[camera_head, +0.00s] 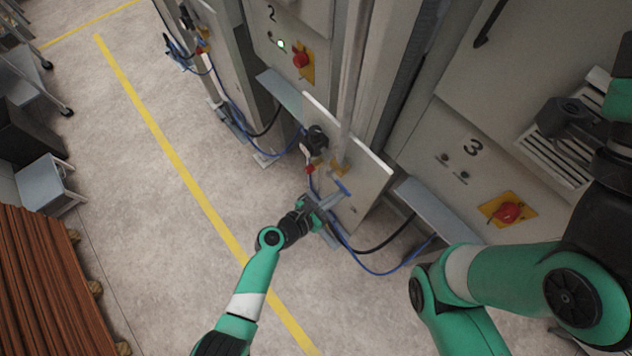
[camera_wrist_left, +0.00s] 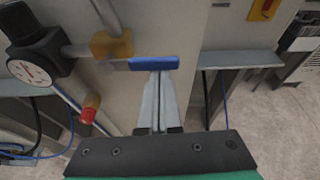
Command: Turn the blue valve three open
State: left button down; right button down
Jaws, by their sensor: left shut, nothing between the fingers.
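The blue valve handle (camera_head: 343,187) is a short bar on the pipework of the pale panel between cabinets 2 and 3. In the left wrist view the blue handle (camera_wrist_left: 153,63) lies level across the picture. My left gripper (camera_head: 323,202) is shut and empty, close to the handle. In the wrist view its fingertips (camera_wrist_left: 154,76) are together at the handle's lower edge. I cannot tell whether they touch it. Part of my right arm shows at the right of the head view, but its fingers are not visible.
A black-cased gauge (camera_wrist_left: 35,65), a brass fitting (camera_wrist_left: 112,45) and a red knob (camera_wrist_left: 88,115) are left of the handle. A grey ledge (camera_wrist_left: 240,60) is to its right. Blue hoses (camera_head: 375,268) hang below the panel. Open floor (camera_head: 150,190) lies left.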

pick_arm(q)
notch_tip(320, 180, down, 5)
jog(key=b, duration=0.5)
jog(key=r+p+v, duration=0.1)
jog(key=p+v, duration=0.4)
jog(key=v, duration=0.5)
jog(key=shift+r, duration=0.2)
